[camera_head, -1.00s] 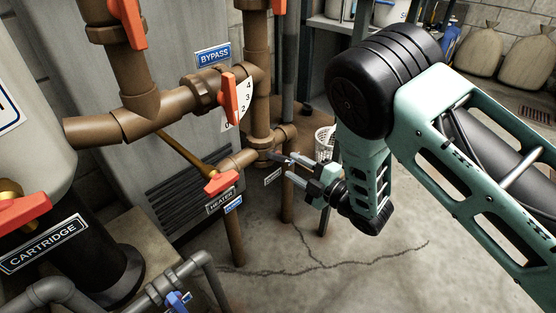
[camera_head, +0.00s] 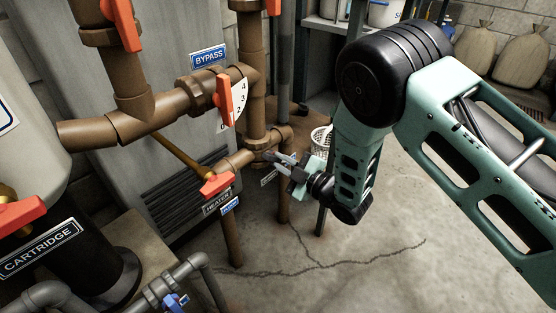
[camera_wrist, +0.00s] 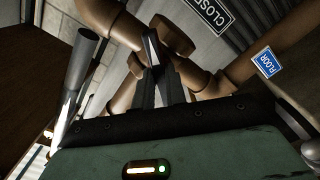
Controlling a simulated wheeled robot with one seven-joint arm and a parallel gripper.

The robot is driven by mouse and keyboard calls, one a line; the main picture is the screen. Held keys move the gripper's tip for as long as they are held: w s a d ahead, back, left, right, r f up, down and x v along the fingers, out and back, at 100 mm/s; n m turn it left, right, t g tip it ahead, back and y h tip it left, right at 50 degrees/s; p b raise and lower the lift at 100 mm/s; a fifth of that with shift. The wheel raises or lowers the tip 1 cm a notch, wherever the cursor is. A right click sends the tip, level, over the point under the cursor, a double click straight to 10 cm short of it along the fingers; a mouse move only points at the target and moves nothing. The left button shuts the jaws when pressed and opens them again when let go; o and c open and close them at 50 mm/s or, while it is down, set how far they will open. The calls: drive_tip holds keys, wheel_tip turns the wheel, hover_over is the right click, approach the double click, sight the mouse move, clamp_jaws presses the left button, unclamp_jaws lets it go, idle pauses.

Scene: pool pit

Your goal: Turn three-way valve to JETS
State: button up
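My gripper (camera_head: 270,157) points left at a brown pipe fitting (camera_head: 262,141) on the low pipework, with its fingertips at or very near it. In the wrist view, the fingers (camera_wrist: 157,72) are close together before a brown fitting (camera_wrist: 190,78). A narrow dark and silvery piece (camera_wrist: 152,47) lies in line with the fingertips. I cannot tell whether it is gripped. A blue FLOOR label (camera_wrist: 267,62) is right of the fingers; a small blue label (camera_head: 229,206) shows low in the head view. No JETS label is readable.
An orange-handled valve (camera_head: 217,184) with a HEATER plate (camera_head: 217,202) is just left of my gripper. Another orange handle (camera_head: 224,99) is above, by the BYPASS sign (camera_head: 209,57). A white basket (camera_head: 320,139) stands behind. The cracked floor (camera_head: 400,215) at right is open.

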clamp_jaws()
drive_tip(key=n, duration=0.3)
drive_tip(key=shift+s+a+f+b, duration=0.1)
drive_tip(key=shift+b, duration=0.3)
drive_tip(key=n, duration=0.5)
drive_tip(key=shift+b, duration=0.35)
drive_tip(key=o, duration=0.7)
unclamp_jaws()
